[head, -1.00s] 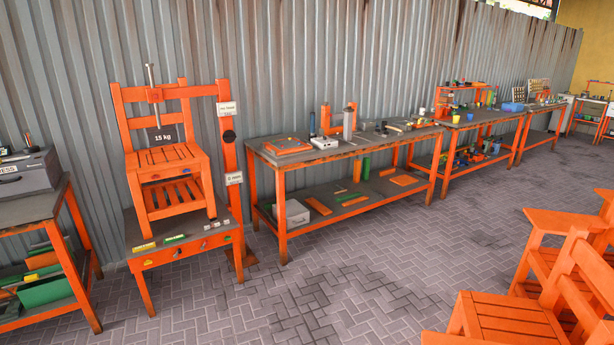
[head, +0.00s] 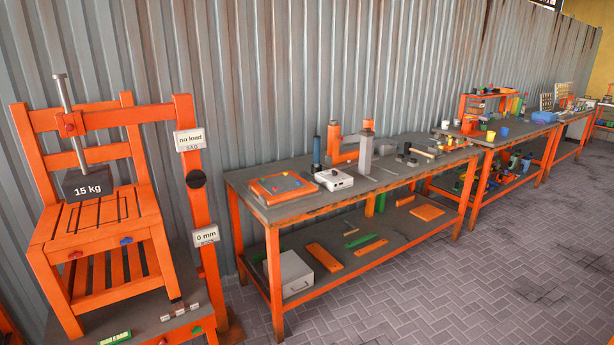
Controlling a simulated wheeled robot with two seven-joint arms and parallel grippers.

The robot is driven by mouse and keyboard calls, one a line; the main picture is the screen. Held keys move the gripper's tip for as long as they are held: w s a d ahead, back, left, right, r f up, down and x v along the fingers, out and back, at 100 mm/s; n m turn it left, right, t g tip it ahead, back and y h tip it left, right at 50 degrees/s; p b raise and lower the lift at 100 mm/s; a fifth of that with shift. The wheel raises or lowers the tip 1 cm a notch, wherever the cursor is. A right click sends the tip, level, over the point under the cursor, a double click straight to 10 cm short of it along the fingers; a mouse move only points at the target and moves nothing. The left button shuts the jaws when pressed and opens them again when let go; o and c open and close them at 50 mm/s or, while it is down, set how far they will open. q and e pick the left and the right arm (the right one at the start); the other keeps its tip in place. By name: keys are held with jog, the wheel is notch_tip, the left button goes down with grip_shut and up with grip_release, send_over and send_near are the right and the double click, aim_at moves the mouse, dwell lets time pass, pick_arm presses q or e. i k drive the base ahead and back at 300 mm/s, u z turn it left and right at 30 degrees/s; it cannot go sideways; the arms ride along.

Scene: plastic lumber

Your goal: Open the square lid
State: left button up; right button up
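I cannot tell for certain which thing is the square lid. A flat, square orange plate (head: 282,188) with small coloured pieces on it lies at the left end of the long workbench's top (head: 330,203). Beside it on the right is a white box with a dial (head: 334,179). A grey box (head: 297,273) with a handle on its front stands on the lower shelf, and its top looks closed. Neither of my grippers shows in the head view.
An orange chair (head: 100,205) bearing a 15 kg weight (head: 87,185) stands on a low table at left, beside an orange post (head: 199,215). More benches (head: 500,140) line the corrugated wall at right. The paved floor (head: 420,300) at lower right is clear.

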aim_at(384, 142)
jog(key=i, duration=0.65)
jog(key=z, duration=1.25)
jog(key=i, duration=2.05)
jog(key=u, duration=0.7)
